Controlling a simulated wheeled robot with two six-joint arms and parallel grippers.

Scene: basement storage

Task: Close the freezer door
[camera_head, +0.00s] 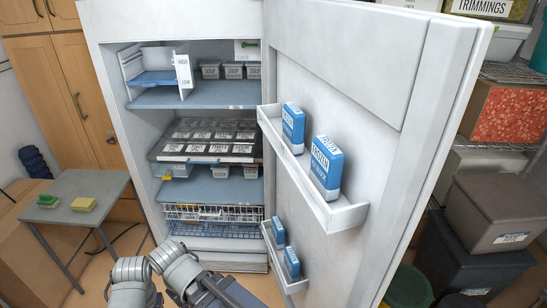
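The freezer (185,8) stands upright in front of me, its shelves and drawers exposed. Its white door (365,130) is open, hinged at the right side of the cabinet and swung out toward me. The free edge (445,120) is at the right, nearer to me. Door bins (337,215) hold blue-and-white boxes (327,165). Grey rounded parts of my arms show at the bottom, left of the door and in front of the freezer's base, apart from the door as far as I see. No gripper fingertips are visible.
Inside are soup tubs (233,70), a rack of labelled packs (210,140) and wire baskets (215,213). Lidded bins (495,215) and a loaded shelf rack (515,72) stand right, beyond the door. A green bin (408,288) is beside the door.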

